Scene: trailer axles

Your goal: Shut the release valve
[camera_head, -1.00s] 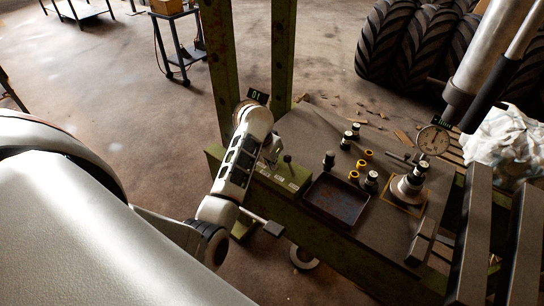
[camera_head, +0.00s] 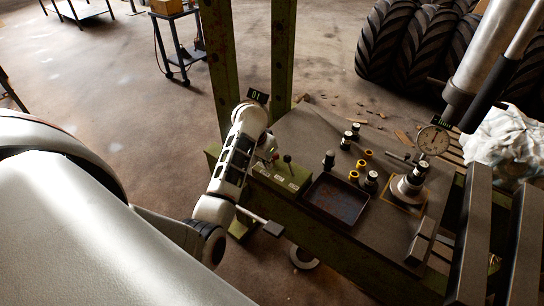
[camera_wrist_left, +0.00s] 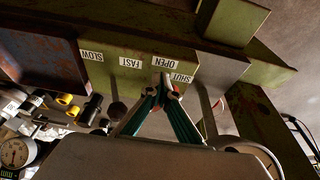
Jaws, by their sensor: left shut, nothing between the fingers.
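The green valve block (camera_head: 285,178) sits at the near left edge of the bench. In the left wrist view its face (camera_wrist_left: 100,72) carries the labels SLOW, FAST, OPEN and SHUT. A small red part, perhaps the release valve's handle (camera_head: 275,157), shows beside my left gripper in the head view. In the left wrist view, red (camera_wrist_left: 182,93) shows partly behind the fingers, so its position is hard to read. My left gripper (camera_wrist_left: 167,86) is shut and empty, its fingertips close by the OPEN and SHUT labels. Touch cannot be told. My right gripper is out of view.
A dark-knobbed lever (camera_head: 288,159) stands on the block. A dark tray (camera_head: 336,201), several black and yellow fittings and a dial gauge (camera_head: 433,140) are on the bench. A green upright post (camera_head: 283,60) rises behind the block.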

